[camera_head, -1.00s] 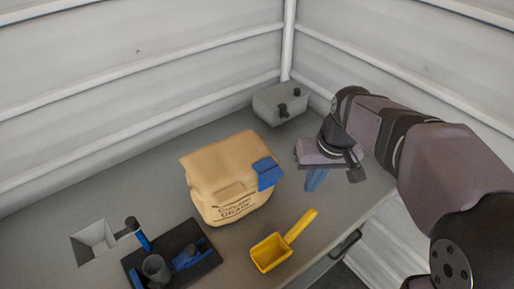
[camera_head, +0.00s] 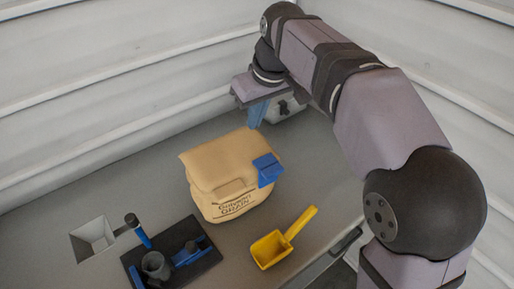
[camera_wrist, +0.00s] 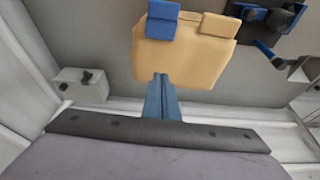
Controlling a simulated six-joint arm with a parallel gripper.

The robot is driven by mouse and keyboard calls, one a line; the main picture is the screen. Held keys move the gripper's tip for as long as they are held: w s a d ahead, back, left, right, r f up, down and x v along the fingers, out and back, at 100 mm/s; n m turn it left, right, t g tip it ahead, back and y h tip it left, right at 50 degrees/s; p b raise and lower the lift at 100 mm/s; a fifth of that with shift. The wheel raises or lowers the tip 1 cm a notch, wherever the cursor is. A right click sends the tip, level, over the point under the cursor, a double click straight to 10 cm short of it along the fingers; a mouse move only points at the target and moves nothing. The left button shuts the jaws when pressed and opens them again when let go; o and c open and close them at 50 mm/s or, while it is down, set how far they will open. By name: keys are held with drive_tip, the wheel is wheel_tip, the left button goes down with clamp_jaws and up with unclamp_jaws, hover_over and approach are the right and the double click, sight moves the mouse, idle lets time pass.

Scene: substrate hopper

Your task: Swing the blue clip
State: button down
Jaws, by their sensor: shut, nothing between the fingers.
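The blue clip (camera_head: 268,170) sits on the upper right edge of the tan grain bag (camera_head: 228,205), which stands upright on the bench. In the wrist view the clip (camera_wrist: 163,20) is at the top, on the left part of the bag (camera_wrist: 185,60). My gripper (camera_head: 258,118) is above the bench behind the bag, with its blue fingers pointing down. In the wrist view the gripper's fingertips (camera_wrist: 161,78) are together and empty, and overlap the bag's edge in the picture. They look apart from the clip.
A yellow scoop (camera_head: 272,250) lies right of the bag. A dark mat (camera_head: 205,262) with a grey cup and blue tools lies front left, beside a square hopper opening (camera_head: 92,238). A grey box (camera_head: 298,104) stands in the back corner, partly behind my gripper.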

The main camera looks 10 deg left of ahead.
sight(268, 174)
drive_tip(key=shift+f, duration=0.15)
drive_tip(key=p+x, duration=0.2)
drive_tip(key=x, duration=0.7)
drive_tip(key=shift+w+a+f, duration=0.15)
drive_tip(key=shift+f, duration=0.2)
drive_tip(key=shift+s+d+r+p, duration=0.15)
drive_tip(key=shift+s+d+p, duration=0.5)
drive_tip(key=shift+s+d, duration=0.6)
drive_tip(key=shift+s, duration=0.15)
drive_tip(key=shift+s+d, duration=0.1)
